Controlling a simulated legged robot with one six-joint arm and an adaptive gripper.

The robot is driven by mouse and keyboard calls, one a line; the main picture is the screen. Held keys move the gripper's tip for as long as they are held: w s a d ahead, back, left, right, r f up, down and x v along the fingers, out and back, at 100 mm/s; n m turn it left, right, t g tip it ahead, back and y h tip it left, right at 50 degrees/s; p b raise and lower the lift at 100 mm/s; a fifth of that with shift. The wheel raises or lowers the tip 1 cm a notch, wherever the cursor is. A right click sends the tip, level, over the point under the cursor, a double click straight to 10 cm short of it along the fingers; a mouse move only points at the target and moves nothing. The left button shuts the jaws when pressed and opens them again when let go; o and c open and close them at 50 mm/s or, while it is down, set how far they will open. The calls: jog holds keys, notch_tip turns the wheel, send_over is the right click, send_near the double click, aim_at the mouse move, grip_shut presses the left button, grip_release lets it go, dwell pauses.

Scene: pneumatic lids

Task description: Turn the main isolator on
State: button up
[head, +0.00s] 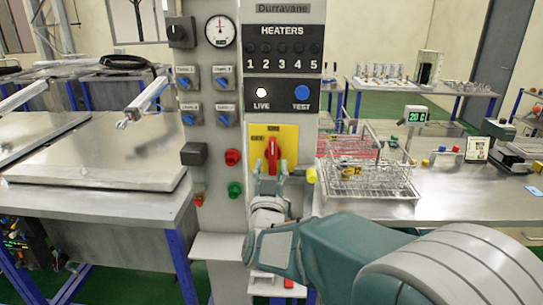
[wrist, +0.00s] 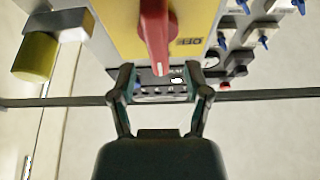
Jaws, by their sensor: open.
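The main isolator is a red rotary handle (head: 272,157) on a yellow plate (head: 289,136) on the grey control column. The handle stands about upright, its upper end beneath a small label that seems to read ON. An OFF label is to its upper left. In the wrist view, which is upside down, the red handle (wrist: 154,30) comes down from the top edge, with OFF beside it. My gripper (head: 269,181) is just below the handle in the head view. In the wrist view, my gripper (wrist: 163,92) is open, its fingers apart and nothing clearly held between them.
Red (head: 233,157) and green (head: 235,189) buttons sit left of the plate. A yellow-ended part (head: 311,175) projects to its right. The heaters panel (head: 284,50) is above. A wire basket (head: 366,180) stands on the right bench, and a metal bench (head: 90,205) is left.

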jog(key=v, duration=0.8)
jog(key=shift+w, duration=0.1)
jog(key=s+d+f+g, duration=0.3)
jog(key=s+d+g, duration=0.5)
jog(key=s, duration=0.3)
jog(key=s+d+f+g, duration=0.4)
jog(key=s+d+g, duration=0.4)
jog(key=s, duration=0.4)
jog(key=shift+d+f+n+g+y, duration=0.3)
jog(key=shift+d+g+y, duration=0.1)
jog(key=shift+d, duration=0.35)
jog(key=shift+s, duration=0.1)
